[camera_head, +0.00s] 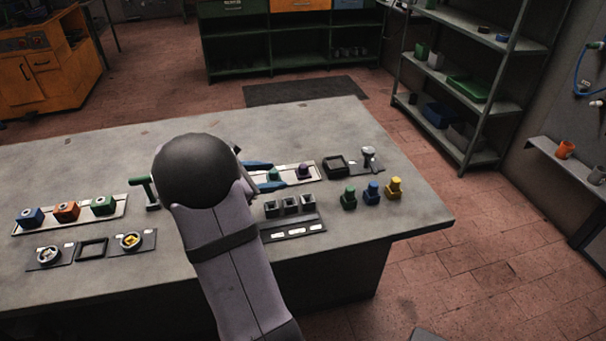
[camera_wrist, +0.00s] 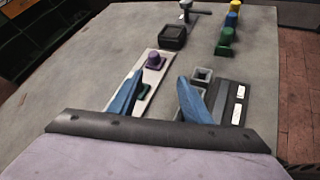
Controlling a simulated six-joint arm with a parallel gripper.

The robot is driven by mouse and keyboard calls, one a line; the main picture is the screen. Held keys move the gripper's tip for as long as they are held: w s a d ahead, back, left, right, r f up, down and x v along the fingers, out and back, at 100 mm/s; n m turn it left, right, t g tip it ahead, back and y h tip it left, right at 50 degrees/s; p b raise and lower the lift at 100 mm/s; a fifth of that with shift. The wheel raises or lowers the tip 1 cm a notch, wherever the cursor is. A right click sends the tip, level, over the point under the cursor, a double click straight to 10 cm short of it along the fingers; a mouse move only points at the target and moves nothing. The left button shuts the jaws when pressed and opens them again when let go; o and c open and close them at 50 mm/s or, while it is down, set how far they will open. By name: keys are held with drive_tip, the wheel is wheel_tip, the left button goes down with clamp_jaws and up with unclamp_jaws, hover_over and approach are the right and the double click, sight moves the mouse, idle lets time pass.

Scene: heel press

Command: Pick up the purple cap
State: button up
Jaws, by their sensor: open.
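The purple cap (camera_head: 304,171) stands upright near the right end of a pale strip tray (camera_head: 316,166) on the table. It also shows in the wrist view (camera_wrist: 155,60), just beyond my left fingertip. My gripper (camera_head: 279,175) has blue fingers spread apart, with nothing held between them. It is over the tray, short of the purple cap. A green cap (camera_head: 273,174) sits on the same tray, between or below the fingers; the left finger partly hides it in the wrist view (camera_wrist: 145,90). My arm hides the tray's left part in the head view.
A dark square dish (camera_head: 336,166) and a stand with a silver knob (camera_head: 369,157) are right of the tray. Green (camera_head: 348,197), blue (camera_head: 372,192) and yellow (camera_head: 394,188) pieces stand nearer the right edge. A dark block with square sockets (camera_head: 290,206) lies in front of the tray.

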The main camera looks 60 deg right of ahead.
sight(301, 166)
drive_tip(key=d+f+n, duration=0.1)
drive_tip(key=d, duration=0.1)
drive_tip(key=d+n+h, duration=0.1)
drive_tip(key=d+n, duration=0.1)
drive_tip(key=d, duration=0.1)
drive_tip(key=s+d+f+n, duration=0.1)
drive_tip(key=d+n, duration=0.1)
drive_tip(key=shift+d+f+h+b, duration=0.3)
drive_tip(key=shift+f, duration=0.05)
drive_tip(key=shift+w+f+p+x, duration=0.1)
drive_tip(key=shift+p+x, duration=0.25)
drive_tip(key=shift+x, duration=1.45)
drive_tip(key=shift+w+f+p+x, duration=0.15)
drive_tip(key=shift+p+x, duration=0.2)
drive_tip(key=shift+x, duration=1.45)
drive_tip(key=shift+a, duration=0.1)
clamp_jaws()
